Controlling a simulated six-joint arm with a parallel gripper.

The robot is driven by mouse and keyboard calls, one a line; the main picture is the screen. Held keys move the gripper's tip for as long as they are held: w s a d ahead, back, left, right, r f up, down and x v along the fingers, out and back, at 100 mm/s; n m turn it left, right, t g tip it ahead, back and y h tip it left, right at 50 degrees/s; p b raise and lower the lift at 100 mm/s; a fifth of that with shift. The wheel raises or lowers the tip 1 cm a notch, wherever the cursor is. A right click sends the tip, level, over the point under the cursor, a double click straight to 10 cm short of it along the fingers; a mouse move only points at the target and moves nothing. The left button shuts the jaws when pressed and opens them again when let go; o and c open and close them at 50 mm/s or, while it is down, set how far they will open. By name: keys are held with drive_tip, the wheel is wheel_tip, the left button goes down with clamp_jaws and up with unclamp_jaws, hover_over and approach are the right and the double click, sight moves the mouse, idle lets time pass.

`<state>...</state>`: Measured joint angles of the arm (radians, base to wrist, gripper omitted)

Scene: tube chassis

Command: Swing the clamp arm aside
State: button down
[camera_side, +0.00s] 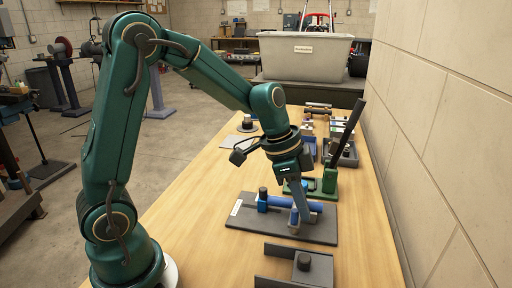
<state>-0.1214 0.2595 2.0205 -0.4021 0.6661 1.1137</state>
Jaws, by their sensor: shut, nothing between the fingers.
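My gripper (294,229) points down at the grey plate (262,238) and is shut, with no object seen between its fingers. A blue tube (278,203) lies across a blue block on this plate, and my fingertips are at the tube's right end; I cannot tell whether they touch it. Behind the plate stands a green clamp (330,180) with a long black arm (350,130) that tilts up and to the right. My gripper is to the left of and nearer than the clamp. Part of the tube is hidden behind my fingers.
A dark bracket with a round black knob (304,260) stands at the table's front. More fixtures (340,150) stand at the back right, near the block wall (440,130). A grey bin (305,55) is beyond. The wooden table (190,225) is clear at left.

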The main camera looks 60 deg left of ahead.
drive_tip(key=m, duration=0.2)
drive_tip(key=s+a+m+g+h, duration=0.1)
drive_tip(key=m, duration=0.1)
drive_tip(key=shift+s+a, duration=0.1)
drive_tip(key=m, duration=0.1)
drive_tip(key=m+g, duration=0.1)
drive_tip(key=a+m, duration=0.1)
drive_tip(key=m, duration=0.1)
drive_tip(key=shift+s, duration=0.3)
drive_tip(key=a+m, duration=0.1)
drive_tip(key=m, duration=0.1)
drive_tip(key=m+g, duration=0.1)
drive_tip(key=m, duration=0.1)
drive_tip(key=a+m+g, duration=0.1)
drive_tip(key=m, duration=0.1)
drive_tip(key=shift+a, duration=0.35)
drive_tip(key=shift+w+a, duration=0.1)
drive_tip(key=shift+a, duration=0.15)
